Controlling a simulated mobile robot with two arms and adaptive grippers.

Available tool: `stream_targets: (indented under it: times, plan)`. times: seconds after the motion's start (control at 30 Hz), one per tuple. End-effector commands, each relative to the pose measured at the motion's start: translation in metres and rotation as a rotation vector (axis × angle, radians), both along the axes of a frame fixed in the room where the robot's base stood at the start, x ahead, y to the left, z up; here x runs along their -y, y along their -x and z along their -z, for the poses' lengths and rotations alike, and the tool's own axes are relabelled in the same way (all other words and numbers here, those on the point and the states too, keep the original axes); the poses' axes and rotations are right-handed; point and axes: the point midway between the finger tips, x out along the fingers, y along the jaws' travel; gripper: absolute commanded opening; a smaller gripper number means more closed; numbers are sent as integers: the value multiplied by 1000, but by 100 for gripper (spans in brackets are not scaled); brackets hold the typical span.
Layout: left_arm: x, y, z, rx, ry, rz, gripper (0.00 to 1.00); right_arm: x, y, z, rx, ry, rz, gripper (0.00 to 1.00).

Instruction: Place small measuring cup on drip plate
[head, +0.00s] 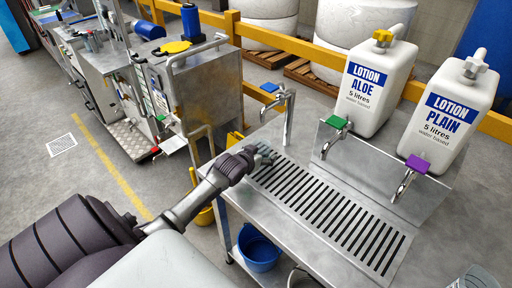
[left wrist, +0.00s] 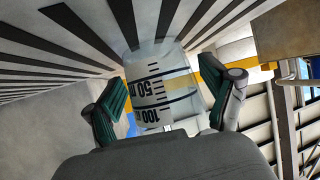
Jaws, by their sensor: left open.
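The small measuring cup (left wrist: 160,88) is clear, with black 50 and 100 marks. In the left wrist view it is between my left gripper's (left wrist: 168,105) two green-padded fingers, which are open with a gap on each side. The cup is against the slotted drip plate (left wrist: 60,45); I cannot tell for sure whether it rests on it. In the head view my left gripper (head: 264,155) is at the far left end of the drip plate (head: 330,215), and the cup is not clearly visible there. My right gripper is not in view.
Taps with blue (head: 269,87), green (head: 335,122) and purple (head: 417,164) tops stand along the plate's back edge. Behind are white lotion bottles, ALOE (head: 378,80) and PLAIN (head: 446,112). A blue bucket (head: 259,249) is below. Most of the plate is clear.

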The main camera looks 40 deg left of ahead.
Motion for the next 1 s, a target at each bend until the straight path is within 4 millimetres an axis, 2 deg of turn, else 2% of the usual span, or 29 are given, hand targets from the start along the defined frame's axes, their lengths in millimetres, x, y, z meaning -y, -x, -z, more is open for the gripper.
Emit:
stream_targets:
  times: [0.17,0.4,0.6,0.8,1.0]
  plan:
    - [4,23,-11,-1,0,1,84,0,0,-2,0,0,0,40]
    - [13,67,-35,-1,0,1,84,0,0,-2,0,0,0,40]
    - [18,93,-51,-1,0,0,84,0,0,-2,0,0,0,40]
    - [19,103,-56,-1,0,-1,84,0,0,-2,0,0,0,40]
    - [19,103,-57,-1,1,-1,84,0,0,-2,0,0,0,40]
